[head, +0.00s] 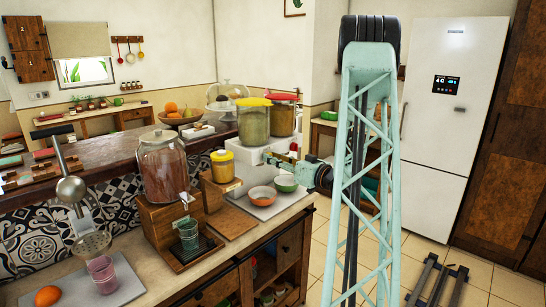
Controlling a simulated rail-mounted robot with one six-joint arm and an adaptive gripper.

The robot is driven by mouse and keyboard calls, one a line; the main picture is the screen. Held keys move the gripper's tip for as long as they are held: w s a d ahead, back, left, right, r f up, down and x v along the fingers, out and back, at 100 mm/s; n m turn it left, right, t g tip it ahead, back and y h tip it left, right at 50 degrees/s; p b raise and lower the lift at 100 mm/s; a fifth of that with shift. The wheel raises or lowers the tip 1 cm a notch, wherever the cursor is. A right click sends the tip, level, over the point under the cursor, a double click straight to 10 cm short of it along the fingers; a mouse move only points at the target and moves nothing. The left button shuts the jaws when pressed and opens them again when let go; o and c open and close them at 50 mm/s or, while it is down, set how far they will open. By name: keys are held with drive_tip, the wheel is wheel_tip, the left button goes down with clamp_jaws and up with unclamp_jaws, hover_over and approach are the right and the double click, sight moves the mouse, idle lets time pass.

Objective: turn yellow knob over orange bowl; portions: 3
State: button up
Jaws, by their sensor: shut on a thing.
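The orange bowl (262,196) sits on a grey mat on the counter, in front of the white dispenser stand. A yellow-lidded clear dispenser (254,123) with greenish-tan contents stands above and behind it. My gripper (268,157) comes in from the right, above the orange bowl, at the front of the white stand. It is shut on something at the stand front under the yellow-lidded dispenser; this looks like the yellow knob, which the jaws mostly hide. The bowl's contents are too small to tell.
A red-lidded dispenser (282,114) stands beside the yellow one. A yellow-lidded jar (221,164) on a wooden block and a large glass drink dispenser (163,168) stand to the left.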

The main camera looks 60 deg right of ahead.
drive_tip(key=shift+d+f+m+p, duration=0.1)
drive_tip(key=shift+m+p, duration=3.5)
drive_tip(key=shift+m, duration=0.4)
drive_tip(key=shift+d+f+m+p, duration=0.1)
drive_tip(key=shift+m+p, duration=3.5)
drive_tip(key=shift+m, duration=0.4)
drive_tip(key=o, duration=0.8)
drive_tip(key=shift+o, duration=0.2)
drive_tip(key=shift+s, duration=0.2)
drive_tip(key=s+a, duration=0.2)
drive_tip(key=s, duration=0.9)
drive_tip(key=shift+s, duration=0.3)
